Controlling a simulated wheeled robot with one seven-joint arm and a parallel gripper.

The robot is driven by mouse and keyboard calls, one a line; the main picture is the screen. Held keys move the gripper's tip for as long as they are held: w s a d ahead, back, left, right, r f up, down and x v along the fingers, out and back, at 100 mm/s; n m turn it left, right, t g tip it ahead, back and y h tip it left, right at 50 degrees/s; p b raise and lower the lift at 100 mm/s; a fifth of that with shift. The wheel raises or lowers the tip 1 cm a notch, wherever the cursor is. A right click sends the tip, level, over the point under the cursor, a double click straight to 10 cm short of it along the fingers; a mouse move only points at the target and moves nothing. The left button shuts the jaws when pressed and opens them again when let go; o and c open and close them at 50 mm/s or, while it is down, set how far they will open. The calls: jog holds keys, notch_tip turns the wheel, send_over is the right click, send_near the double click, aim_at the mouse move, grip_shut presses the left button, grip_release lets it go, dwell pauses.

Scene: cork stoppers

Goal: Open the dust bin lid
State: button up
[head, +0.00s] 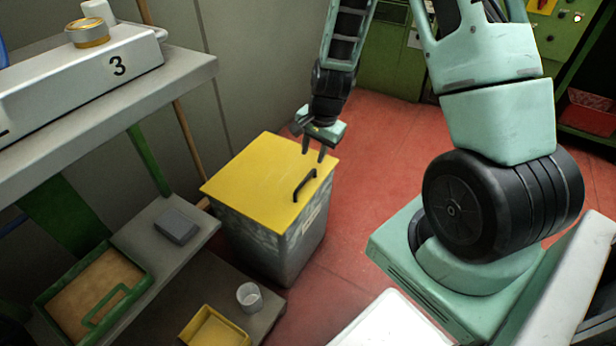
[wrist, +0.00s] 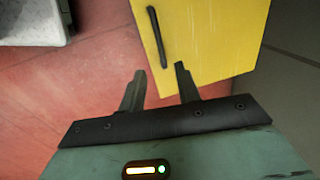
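The dust bin (head: 270,243) is a grey metal box standing on the red floor in the middle of the head view. Its yellow lid (head: 255,178) lies flat and closed on top. A black bar handle (head: 305,185) sits along the lid's right edge; it also shows in the wrist view (wrist: 157,37). My gripper (head: 314,158) is over the lid's far right corner, apart from the handle. In the wrist view its two fingers (wrist: 160,82) are spread with nothing between them, and the handle lies beyond the fingertips.
A grey workbench (head: 190,75) with a white unit marked 3 (head: 110,72) is at the left. Red floor (head: 375,145) is clear right of the bin.

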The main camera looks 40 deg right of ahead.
aim_at(307, 178)
jog(key=f, duration=0.3)
jog(key=w+f+b, duration=0.1)
jog(key=f, duration=0.2)
jog(key=f+b, duration=0.1)
jog(key=f, duration=0.2)
jog(key=shift+w+a+f, duration=0.15)
jog(key=shift+w+a, duration=0.15)
jog(key=shift+w, duration=0.05)
grip_shut()
